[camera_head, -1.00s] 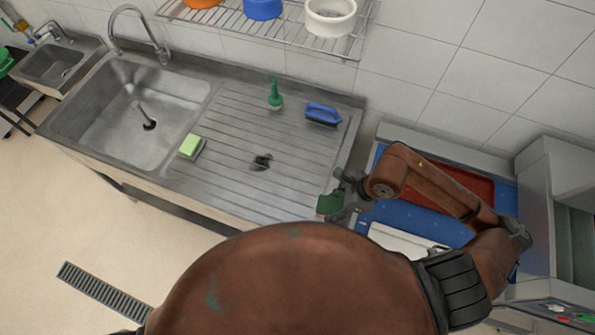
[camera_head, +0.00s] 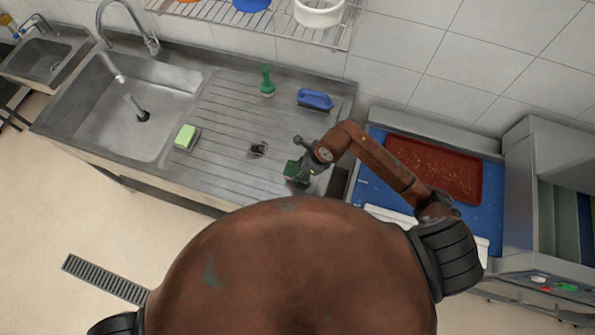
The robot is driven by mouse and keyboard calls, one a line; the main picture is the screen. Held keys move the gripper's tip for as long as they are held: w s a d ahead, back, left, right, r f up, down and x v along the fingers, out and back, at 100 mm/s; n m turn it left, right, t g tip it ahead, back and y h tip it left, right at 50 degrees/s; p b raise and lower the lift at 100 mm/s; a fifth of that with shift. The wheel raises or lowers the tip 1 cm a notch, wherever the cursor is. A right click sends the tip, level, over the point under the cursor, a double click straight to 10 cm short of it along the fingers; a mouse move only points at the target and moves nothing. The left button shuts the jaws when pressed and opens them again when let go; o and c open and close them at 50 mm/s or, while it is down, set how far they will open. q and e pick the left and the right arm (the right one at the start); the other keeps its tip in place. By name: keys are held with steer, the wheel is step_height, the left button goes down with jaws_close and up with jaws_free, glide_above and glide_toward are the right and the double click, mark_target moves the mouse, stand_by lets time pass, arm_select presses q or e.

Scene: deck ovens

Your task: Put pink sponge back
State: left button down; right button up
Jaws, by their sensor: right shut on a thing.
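My right gripper (camera_head: 301,174) is over the right part of the ribbed steel drainboard (camera_head: 225,110). It is shut on a small block with a dark green face (camera_head: 291,170). This may be the sponge, but no pink shows on it. I cannot tell whether the block touches the drainboard. No pink sponge can be made out elsewhere. A light green sponge (camera_head: 186,136) sits on the drainboard near the sink. My left gripper is not in view.
A small dark item (camera_head: 259,149) lies left of the gripper. The sink basin (camera_head: 130,105) is left. A red tray (camera_head: 435,170) lies on a blue surface (camera_head: 375,190) at right.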

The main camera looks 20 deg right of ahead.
steer(key=shift+w+a+f, duration=0.1)
steer(key=shift+w+f, duration=0.1)
steer(key=shift+f, duration=0.05)
step_height(320, 180, down, 3)
steer(key=shift+w+a+p, duration=0.1)
steer(key=shift+p, duration=0.6)
steer(key=shift+f, duration=0.2)
steer(key=shift+f, duration=0.1)
steer(key=shift+f, duration=0.15)
steer(key=o, duration=1.2)
steer(key=shift+r, duration=0.25)
